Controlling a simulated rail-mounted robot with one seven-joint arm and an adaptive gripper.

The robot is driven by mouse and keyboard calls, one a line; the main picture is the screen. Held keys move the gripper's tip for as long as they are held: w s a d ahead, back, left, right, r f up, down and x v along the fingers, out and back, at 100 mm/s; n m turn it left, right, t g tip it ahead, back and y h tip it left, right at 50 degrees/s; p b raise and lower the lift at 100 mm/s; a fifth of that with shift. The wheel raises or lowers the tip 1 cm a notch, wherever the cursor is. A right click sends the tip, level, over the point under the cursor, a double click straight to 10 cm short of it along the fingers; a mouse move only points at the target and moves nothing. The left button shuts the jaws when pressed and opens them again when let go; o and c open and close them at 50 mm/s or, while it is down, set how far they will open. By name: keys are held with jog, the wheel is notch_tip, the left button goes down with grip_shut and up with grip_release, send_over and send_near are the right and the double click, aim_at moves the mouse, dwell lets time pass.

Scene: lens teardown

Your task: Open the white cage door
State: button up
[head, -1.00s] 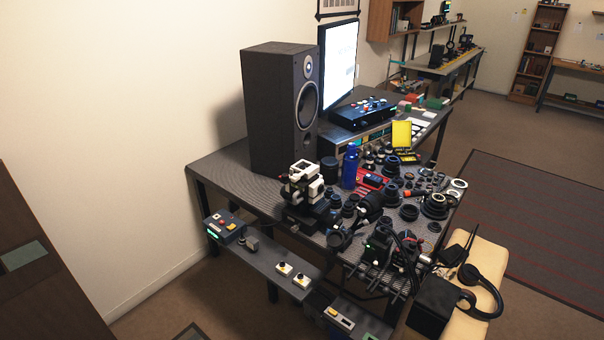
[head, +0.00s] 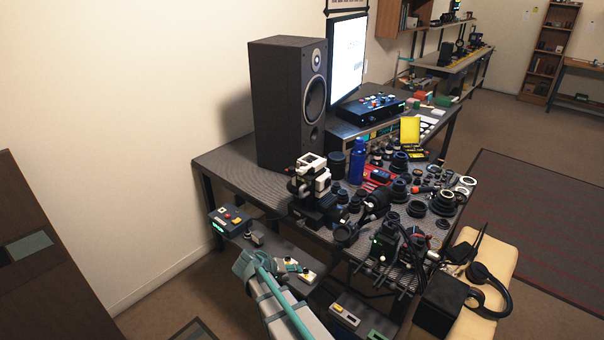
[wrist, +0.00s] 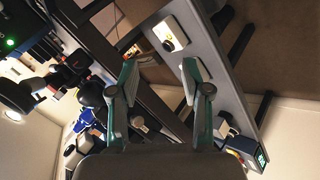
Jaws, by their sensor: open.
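A small white open-frame part (head: 312,168), which looks like the cage, sits on a black mount (head: 318,208) at the table's near left edge. From this distance I cannot make out its door or whether that is open. My gripper (wrist: 158,78) is open and empty in the wrist view, its two green-edged fingers spread apart. No cage shows clearly between them; beyond them are the lower shelf and floor. In the head view, part of my teal and grey arm (head: 283,300) shows at the bottom, below and left of the white part.
A tall black speaker (head: 288,105) stands behind the white part. A blue bottle (head: 357,162) and many lens parts crowd the table to its right. A control box (head: 230,221) and the lower shelf (head: 268,246) lie in front, near my arm.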

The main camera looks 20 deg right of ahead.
jog(key=w+d+r+m+t+h, duration=0.1)
jog(key=w+r+m+t+h, duration=0.1)
jog(key=w+r, duration=0.6)
jog(key=w+d+r+m+t+h, duration=0.1)
jog(key=w+r+m+t+h, duration=0.2)
jog(key=r, duration=0.8)
jog(key=m+h, duration=0.3)
jog(key=m, duration=0.3)
send_near(299, 172)
jog(key=d, duration=0.2)
jog(key=shift+t, duration=0.3)
jog(key=p+x, duration=0.2)
jog(key=x, duration=0.3)
jog(key=p+x, duration=0.2)
jog(key=x, duration=0.3)
jog(key=shift+w+a, duration=0.2)
grip_shut()
